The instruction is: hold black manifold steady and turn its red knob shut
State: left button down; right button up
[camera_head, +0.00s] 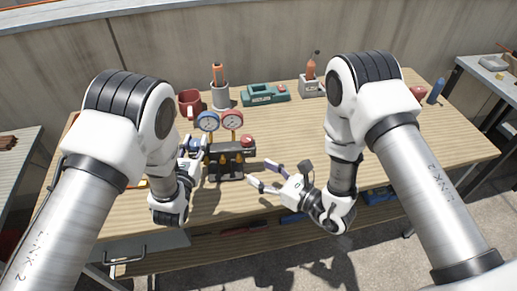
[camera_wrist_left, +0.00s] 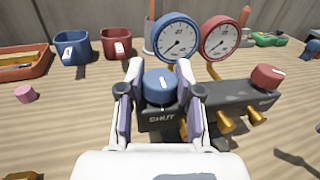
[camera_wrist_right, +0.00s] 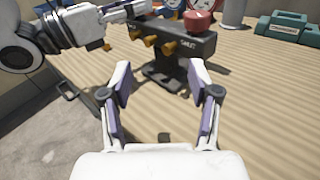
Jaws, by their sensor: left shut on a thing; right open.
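The black manifold (camera_head: 230,160) stands upright on the workbench, with a blue gauge (camera_wrist_left: 177,40) and a red gauge (camera_wrist_left: 220,38) above it. Its red knob (camera_head: 247,141) is on the right end; it also shows in the left wrist view (camera_wrist_left: 267,76) and the right wrist view (camera_wrist_right: 198,20). My left gripper (camera_wrist_left: 160,75) is at the left end, its fingers closed on either side of the blue knob (camera_wrist_left: 158,88). A SHUT label shows below that knob. My right gripper (camera_wrist_right: 160,80) is open and empty, in front of the manifold's right side, apart from it and lower than the red knob.
Behind the manifold are a red mug (camera_head: 189,103), a grey cup (camera_head: 220,97), a green case (camera_head: 265,94) and a grey holder (camera_head: 312,87). Brass valves (camera_wrist_left: 240,120) stick out of the manifold's front. The bench top (camera_head: 290,130) right of the manifold is clear.

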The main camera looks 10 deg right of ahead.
jog(key=w+n+g+y, duration=0.1)
jog(key=g+y, duration=0.1)
jog(key=n+y, duration=0.1)
jog(key=n, duration=0.1)
send_near(252, 142)
jog(key=shift+g, duration=0.3)
jog(key=x, duration=1.1)
jog(key=shift+w+a+r, duration=0.15)
jog(key=shift+w+a, duration=0.05)
jog(key=shift+w, duration=0.2)
jog(key=shift+c, duration=0.3)
grip_shut()
